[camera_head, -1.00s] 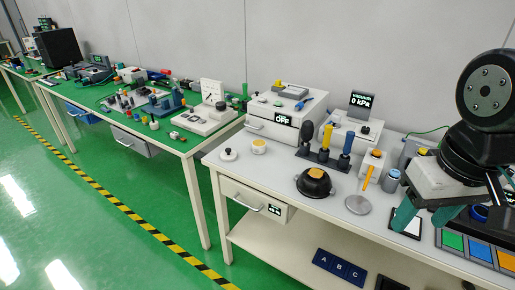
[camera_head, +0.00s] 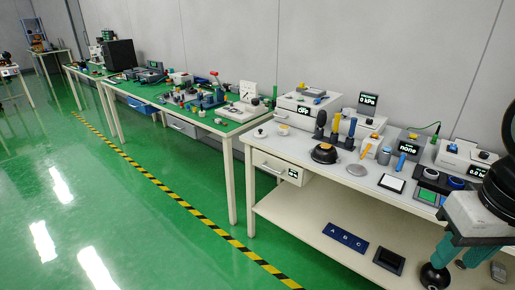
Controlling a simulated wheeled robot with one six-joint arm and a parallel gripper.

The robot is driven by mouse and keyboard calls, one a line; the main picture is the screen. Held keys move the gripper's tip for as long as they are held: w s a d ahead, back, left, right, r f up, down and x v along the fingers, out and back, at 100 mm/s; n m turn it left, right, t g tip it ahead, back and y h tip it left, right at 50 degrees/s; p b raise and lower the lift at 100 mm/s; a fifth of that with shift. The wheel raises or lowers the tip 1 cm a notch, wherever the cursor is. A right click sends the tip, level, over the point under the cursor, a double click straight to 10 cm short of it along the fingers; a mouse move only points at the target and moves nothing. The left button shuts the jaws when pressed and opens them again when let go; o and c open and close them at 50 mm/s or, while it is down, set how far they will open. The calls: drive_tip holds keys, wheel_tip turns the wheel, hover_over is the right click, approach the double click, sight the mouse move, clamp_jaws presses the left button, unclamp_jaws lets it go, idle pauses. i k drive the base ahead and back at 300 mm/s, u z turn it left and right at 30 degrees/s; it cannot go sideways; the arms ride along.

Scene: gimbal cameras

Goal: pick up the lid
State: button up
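Two things could be the lid, and I cannot tell which is meant. A small white lid-like piece with a dark knob (camera_head: 260,133) lies at the left end of the near bench, beside a small white cup (camera_head: 282,130). A flat silver disc (camera_head: 357,170) lies near the bench's front edge, right of a black pot (camera_head: 325,154) with an orange piece on top. My gripper (camera_head: 453,264) is at the lower right, beyond the bench's front edge and well away from both. Its teal fingers are apart, with nothing seen held between them.
The near bench (camera_head: 225,150) also carries a tool rack (camera_head: 336,130), instrument boxes and a white pad (camera_head: 391,183). Its lower shelf (camera_head: 300,220) holds a blue ABC panel (camera_head: 345,238) and a dark tray (camera_head: 389,260). A dark round object (camera_head: 434,277) shows below my gripper. Green floor is open at left.

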sight(260, 134)
drive_tip(key=u, duration=1.05)
drive_tip(key=i, duration=1.85)
drive_tip(key=z, duration=1)
drive_tip(key=i, duration=0.7)
drive_tip(key=z, duration=0.6)
